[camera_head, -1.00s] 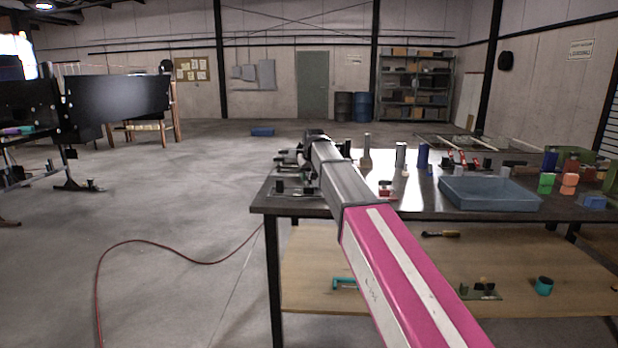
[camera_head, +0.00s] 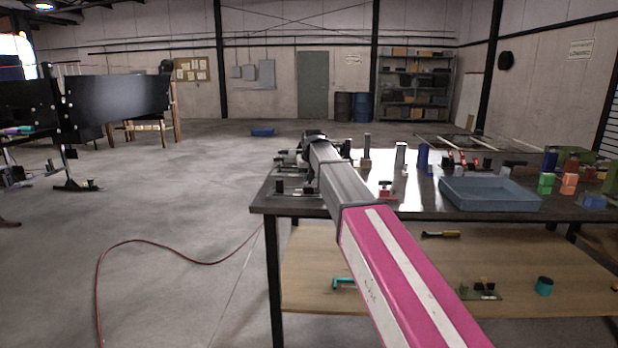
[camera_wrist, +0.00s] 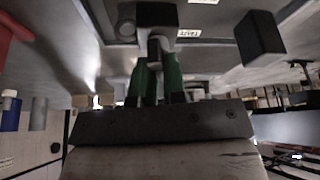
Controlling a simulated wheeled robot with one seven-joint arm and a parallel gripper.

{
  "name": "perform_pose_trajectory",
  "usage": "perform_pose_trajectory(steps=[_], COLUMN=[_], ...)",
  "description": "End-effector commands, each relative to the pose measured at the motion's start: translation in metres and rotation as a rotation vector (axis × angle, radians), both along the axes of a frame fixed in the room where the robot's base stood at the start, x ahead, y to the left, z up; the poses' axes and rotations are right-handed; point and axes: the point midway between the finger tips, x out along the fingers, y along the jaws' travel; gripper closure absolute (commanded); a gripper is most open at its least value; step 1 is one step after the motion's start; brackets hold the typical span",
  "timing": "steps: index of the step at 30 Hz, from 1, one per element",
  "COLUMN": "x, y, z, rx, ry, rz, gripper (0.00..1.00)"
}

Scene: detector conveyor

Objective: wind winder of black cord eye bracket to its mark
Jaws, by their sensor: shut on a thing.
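My gripper (camera_wrist: 159,66) shows in the wrist view as two green fingers close together. They are shut on a small dark piece (camera_wrist: 158,46), which I take to be the winder, below a black block (camera_wrist: 156,14). This may be the black cord eye bracket; its cord and eye cannot be made out. A pale label with dark marks (camera_wrist: 188,33) lies beside the block, but I cannot read it or see a winder mark. In the head view my arm reaches over the bench's left end and hides the fingertips and held piece.
Another black block (camera_wrist: 262,38) stands right of the fingers in the wrist view. The bench (camera_head: 420,208) also bears a blue-grey tray (camera_head: 490,207), a small red piece (camera_head: 385,190) and several upright cylinders. A red hose (camera_head: 180,260) lies on open floor at the left.

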Motion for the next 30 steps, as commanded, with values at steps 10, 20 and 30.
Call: perform_pose_trajectory(steps=[10,20,30], x=[-0.0002,0.0006,0.0011], y=[0.0017,0.0024,0.0037], z=[-0.0007,-0.0006,-0.0008], rx=[-0.001,-0.003,-0.001], ry=[0.003,0.002,0.003], rz=[-0.29,-0.605,-0.896], gripper=[1.0,1.0,1.0])
